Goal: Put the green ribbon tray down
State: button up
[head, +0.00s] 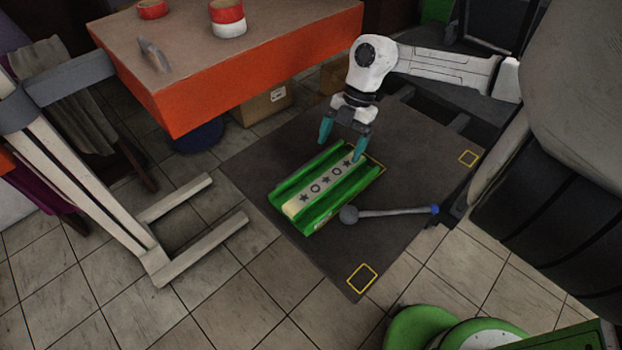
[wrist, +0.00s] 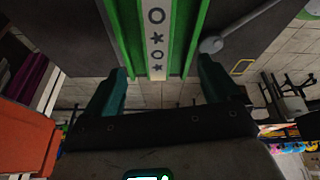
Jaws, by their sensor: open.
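The green ribbon tray (head: 341,203) lies on the dark floor mat in the head view. A pale strip (head: 322,188) with stars and rings runs along its middle. In the wrist view the tray (wrist: 131,40) stretches from the top edge toward my gripper. My gripper (head: 341,142) is open, with its teal fingers spread over the far end of the tray. In the wrist view its fingers (wrist: 162,85) stand apart on either side of the tray, with nothing held between them. I cannot tell whether a finger touches the tray.
A grey-headed mallet-like tool (head: 390,211) lies on the mat (head: 330,262) close to the tray's right side. An orange-sided table (head: 265,75) stands at the back left. A white frame (head: 150,255) is on the left. Green-and-white rounded objects (head: 415,328) sit at the bottom.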

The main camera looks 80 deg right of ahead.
aim_at(327, 180)
jog(key=f, duration=0.1)
jog(key=f+m, duration=0.1)
jog(key=w+a+f+m, duration=0.1)
jog(key=f, duration=0.1)
jog(key=shift+f+p, duration=0.1)
jog(key=shift+p, duration=0.25)
jog(key=shift+p+x, duration=0.6)
jog(key=shift+x, duration=2.6)
jog(key=shift+s+d+f, duration=0.1)
jog(key=shift+d, duration=0.1)
jog(key=shift+c, duration=0.3)
jog(key=c, duration=1.4)
notch_tip(327, 180, up, 10)
jog(key=shift+r+b, duration=0.1)
jog(key=shift+b, duration=0.4)
jog(key=shift+c, duration=0.2)
